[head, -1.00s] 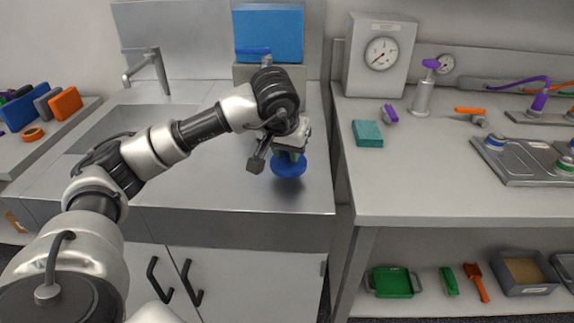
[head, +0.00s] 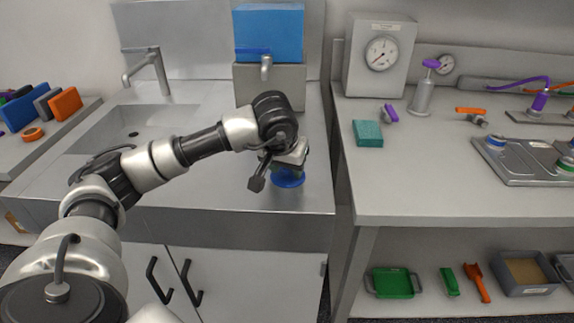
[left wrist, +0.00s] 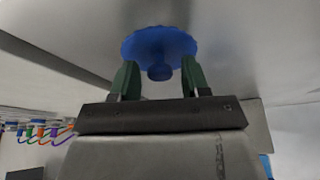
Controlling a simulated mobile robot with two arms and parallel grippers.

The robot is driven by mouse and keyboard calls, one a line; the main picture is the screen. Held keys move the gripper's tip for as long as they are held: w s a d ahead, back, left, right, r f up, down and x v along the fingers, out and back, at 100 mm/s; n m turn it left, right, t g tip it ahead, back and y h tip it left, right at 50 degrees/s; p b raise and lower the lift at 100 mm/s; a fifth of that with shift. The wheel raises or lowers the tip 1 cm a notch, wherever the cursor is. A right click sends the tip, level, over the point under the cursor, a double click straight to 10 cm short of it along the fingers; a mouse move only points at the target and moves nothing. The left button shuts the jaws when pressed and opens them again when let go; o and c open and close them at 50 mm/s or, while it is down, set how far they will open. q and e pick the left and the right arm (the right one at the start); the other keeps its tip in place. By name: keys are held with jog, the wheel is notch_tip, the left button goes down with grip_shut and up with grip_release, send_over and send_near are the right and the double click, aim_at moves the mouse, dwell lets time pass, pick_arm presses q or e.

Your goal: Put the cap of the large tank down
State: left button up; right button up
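The blue round cap (head: 288,180) with a small knob lies on the steel counter near its front right, below my left gripper (head: 284,168). In the left wrist view the cap (left wrist: 158,44) shows with its knob between the green fingers of my left gripper (left wrist: 160,72). A gap shows on both sides of the knob, so the fingers are open and not clamped on it. The blue tank (head: 268,30) with a tap stands on a steel block at the back of the counter. My right gripper is out of view.
A sink (head: 130,130) with a faucet (head: 150,70) is to the left. A gap separates this counter from the right bench (head: 420,195), which holds a gauge box (head: 380,50), a teal block (head: 368,133) and a steel tray (head: 530,165). The counter around the cap is clear.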

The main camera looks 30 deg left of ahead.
pick_arm(q)
jog(key=shift+r, duration=0.1)
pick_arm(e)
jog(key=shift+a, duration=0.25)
pick_arm(q)
jog(key=shift+r, duration=0.15)
jog(key=p+v, duration=0.1)
jog(key=v, duration=1)
jog(key=shift+s+d+r, duration=0.1)
jog(key=shift+s+r, duration=0.2)
jog(key=shift+r, duration=0.05)
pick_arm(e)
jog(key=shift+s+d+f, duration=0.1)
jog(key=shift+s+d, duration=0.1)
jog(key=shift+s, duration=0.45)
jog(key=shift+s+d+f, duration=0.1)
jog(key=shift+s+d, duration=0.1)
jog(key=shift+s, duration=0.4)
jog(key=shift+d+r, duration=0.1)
